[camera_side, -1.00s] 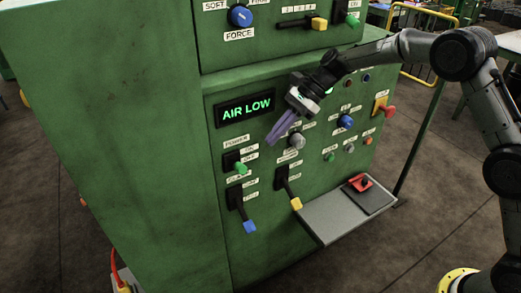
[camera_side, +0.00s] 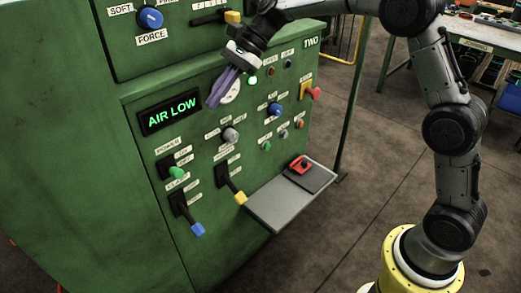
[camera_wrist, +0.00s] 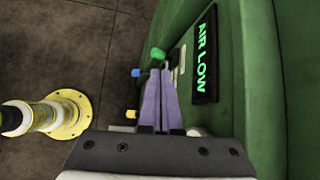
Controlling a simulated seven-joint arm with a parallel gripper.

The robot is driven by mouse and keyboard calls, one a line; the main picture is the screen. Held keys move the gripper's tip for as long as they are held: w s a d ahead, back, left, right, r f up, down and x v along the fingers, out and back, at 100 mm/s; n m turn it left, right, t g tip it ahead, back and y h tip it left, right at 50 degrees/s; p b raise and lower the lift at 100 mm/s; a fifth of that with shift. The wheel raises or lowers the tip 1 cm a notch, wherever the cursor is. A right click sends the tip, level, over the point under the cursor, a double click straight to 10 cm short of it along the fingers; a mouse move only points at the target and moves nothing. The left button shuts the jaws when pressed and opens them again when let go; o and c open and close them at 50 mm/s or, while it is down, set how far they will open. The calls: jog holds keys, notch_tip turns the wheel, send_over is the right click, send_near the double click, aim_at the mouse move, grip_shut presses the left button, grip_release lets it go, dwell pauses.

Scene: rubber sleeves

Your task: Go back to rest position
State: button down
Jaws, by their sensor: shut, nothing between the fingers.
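My gripper (camera_side: 212,104) has two purple fingers pressed together with nothing between them. In the side view it hangs from my arm in front of the green machine's panel (camera_side: 130,190), overlapping a white round dial (camera_side: 232,94), right of the lit AIR LOW display (camera_side: 170,113). In the wrist view the shut fingers (camera_wrist: 160,74) point along the panel, with the AIR LOW display (camera_wrist: 204,55) to their right. I see no contact between the fingers and any control.
The panel carries a green switch (camera_side: 177,173), a blue-tipped lever (camera_side: 197,230), a yellow-tipped lever (camera_side: 240,198) and a grey knob (camera_side: 231,135). A grey shelf (camera_side: 270,207) with a red part (camera_side: 299,164) juts out below. A workbench (camera_side: 478,30) stands at upper right; open floor lies between.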

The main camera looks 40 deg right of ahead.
jog(key=s+d+r+n+t+h, duration=0.1)
jog(key=s+d+r+n+h, duration=0.2)
jog(key=s, duration=0.7)
jog(key=s+r+n+t, duration=0.1)
jog(key=s+r+n, duration=0.1)
jog(key=s+r, duration=0.55)
jog(key=s+d+f+n+t+h, duration=0.1)
jog(key=s+d+f+n+h, duration=0.1)
jog(key=s+d+f+n, duration=0.2)
jog(key=s+d+f+n+h, duration=0.3)
jog(key=s+d+f+n, duration=0.2)
jog(key=s, duration=0.8)
notch_tip(320, 180, down, 3)
jog(key=n, duration=0.2)
jog(key=shift+d+f+n+t+h, duration=0.15)
jog(key=shift+n+t+h, duration=0.15)
jog(key=shift+n+t, duration=0.1)
